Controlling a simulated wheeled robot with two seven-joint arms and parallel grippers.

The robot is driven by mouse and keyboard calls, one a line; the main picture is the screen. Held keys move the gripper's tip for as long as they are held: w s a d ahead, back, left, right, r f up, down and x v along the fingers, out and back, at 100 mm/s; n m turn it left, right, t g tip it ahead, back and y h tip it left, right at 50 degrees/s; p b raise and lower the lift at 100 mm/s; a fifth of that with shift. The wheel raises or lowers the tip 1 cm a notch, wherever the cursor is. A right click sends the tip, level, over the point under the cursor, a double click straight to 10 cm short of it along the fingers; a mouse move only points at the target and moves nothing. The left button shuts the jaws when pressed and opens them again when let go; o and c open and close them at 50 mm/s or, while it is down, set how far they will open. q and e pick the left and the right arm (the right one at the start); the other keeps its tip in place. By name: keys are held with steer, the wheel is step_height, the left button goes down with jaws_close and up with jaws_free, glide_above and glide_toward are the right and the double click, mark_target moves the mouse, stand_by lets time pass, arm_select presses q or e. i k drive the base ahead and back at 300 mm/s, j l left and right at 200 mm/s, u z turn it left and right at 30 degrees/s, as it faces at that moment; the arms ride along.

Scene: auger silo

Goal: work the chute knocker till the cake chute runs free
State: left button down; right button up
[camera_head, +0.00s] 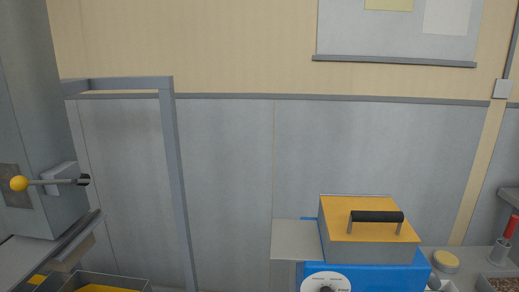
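A lever with a yellow ball knob (19,183), which looks like the chute knocker, sticks out sideways at the far left. Its rod runs right to a small light grey block (62,180) with a dark end. The block sits on a tall grey housing (40,218) cut off by the left edge. A sloping grey chute (62,244) lies below the housing. A grey bin (140,282) with yellow inside stands under it, partly cut off by the bottom edge. I cannot tell whether anything is stuck in the chute. Neither of my grippers is in view.
A grey frame (168,150) stands right of the housing. A blue machine (385,278) with a yellow lid (350,219), black handle (376,216) and white dial (325,280) stands right of centre. A red-handled tool (510,228) stands in a holder at far right.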

mark_target(21, 183)
steer(key=k+l+u, duration=0.1)
steer(key=u, duration=1.25)
steer(key=k+j, duration=0.05)
